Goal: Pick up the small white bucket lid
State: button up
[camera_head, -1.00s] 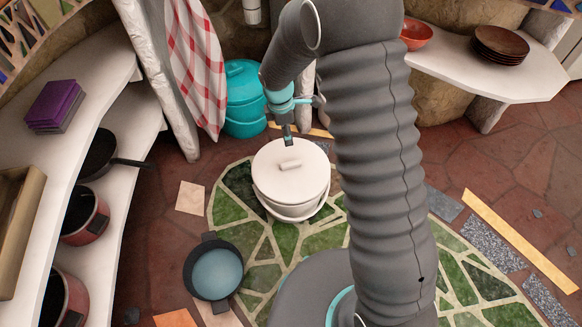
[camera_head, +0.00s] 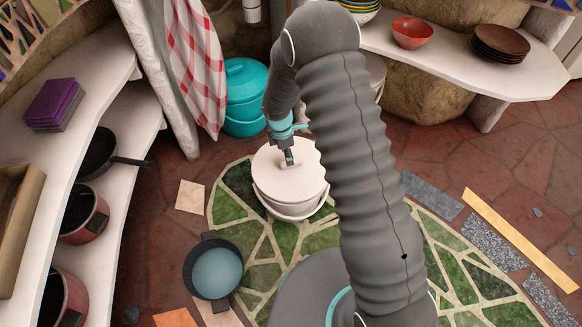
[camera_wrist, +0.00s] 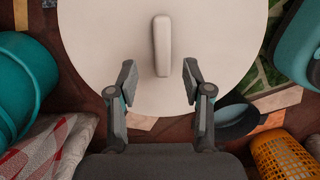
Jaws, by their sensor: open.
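The small white bucket lid (camera_head: 272,177) lies on the white bucket (camera_head: 287,207), which stands on the green mosaic floor. In the wrist view the lid (camera_wrist: 100,50) is a large pale disc with a raised bar handle (camera_wrist: 161,46) at its middle. My gripper (camera_head: 288,160) is right above the lid, pointing down at the handle. In the wrist view my gripper (camera_wrist: 160,78) is open, with one finger on each side of the handle's lower end. Gaps show between the fingers and the handle. In the head view the gripper hides most of the handle.
A teal lidded bucket (camera_head: 243,97) stands behind, beside a red checked cloth (camera_head: 196,65). A dark pot (camera_head: 213,268) with a blue inside is on the floor in front. White shelves with pans stand at left. An orange basket (camera_wrist: 278,155) shows in the wrist view.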

aim_at(301, 182)
jog(key=f, duration=0.2)
jog(key=d+f, duration=0.1)
jog(key=f, duration=0.1)
jog(key=shift+d+f, duration=0.1)
jog(key=shift+f, duration=0.2)
grip_shut()
